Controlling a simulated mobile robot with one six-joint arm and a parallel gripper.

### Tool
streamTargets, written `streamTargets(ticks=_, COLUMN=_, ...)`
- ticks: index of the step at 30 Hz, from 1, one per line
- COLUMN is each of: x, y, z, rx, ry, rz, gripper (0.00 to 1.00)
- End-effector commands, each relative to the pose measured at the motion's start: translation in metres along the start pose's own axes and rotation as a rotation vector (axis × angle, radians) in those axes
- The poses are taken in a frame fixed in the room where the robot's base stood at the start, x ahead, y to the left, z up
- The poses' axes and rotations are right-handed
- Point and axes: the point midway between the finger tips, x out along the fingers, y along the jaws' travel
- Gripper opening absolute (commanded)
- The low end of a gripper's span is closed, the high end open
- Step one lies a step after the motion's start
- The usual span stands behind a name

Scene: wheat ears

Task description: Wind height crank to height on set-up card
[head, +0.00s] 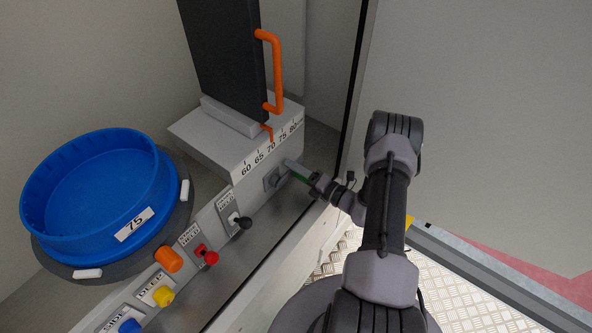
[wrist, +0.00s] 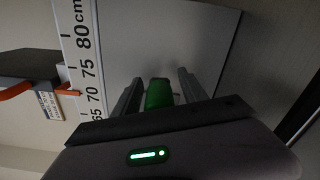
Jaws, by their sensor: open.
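The green crank handle (head: 302,179) sticks out from the front face of the grey unit, below its height scale (head: 271,147). In the wrist view the green handle (wrist: 159,93) stands between the two fingers of my gripper (wrist: 158,82), with gaps at both sides. My gripper (head: 312,181) is open around the handle. The scale runs from 60 to 80 cm, and the orange pointer (head: 269,132) stands at about 70. A white label reading 75 (head: 135,224) is on the blue tub. A small card (wrist: 49,105) shows in the wrist view; its text is unreadable.
The blue tub (head: 62,235) sits on a dark turntable at left. A black-knobbed lever (head: 243,222), a red lever (head: 209,257), and orange, yellow and blue knobs line the sloped panel. A dark upright panel with an orange handle (head: 277,70) stands above the scale.

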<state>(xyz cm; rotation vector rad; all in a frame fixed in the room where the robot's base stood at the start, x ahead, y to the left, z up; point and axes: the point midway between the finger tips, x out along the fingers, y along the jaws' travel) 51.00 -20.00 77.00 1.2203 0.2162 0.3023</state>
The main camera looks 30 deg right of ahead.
Motion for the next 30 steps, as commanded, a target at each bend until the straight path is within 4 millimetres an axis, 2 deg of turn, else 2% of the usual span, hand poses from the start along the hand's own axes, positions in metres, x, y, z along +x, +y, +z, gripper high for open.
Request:
streamTargets(ticks=4, x=-0.009, y=0.001, z=0.001, rx=0.001, ry=-0.002, rz=-0.001, gripper=0.5)
streamTargets(ticks=7, x=-0.028, y=0.002, z=0.002, rx=0.002, ry=-0.005, rz=-0.001, gripper=0.5)
streamTargets(ticks=21, x=-0.152, y=0.002, z=0.001, rx=0.0, ry=-0.004, rz=-0.001, gripper=0.5)
streamTargets(ticks=25, x=-0.17, y=0.001, z=0.001, rx=0.0, ry=-0.002, rz=0.0, gripper=0.5)
streamTargets(ticks=30, x=-0.175, y=0.0, z=0.0, rx=0.001, ry=-0.001, rz=0.0, gripper=0.5)
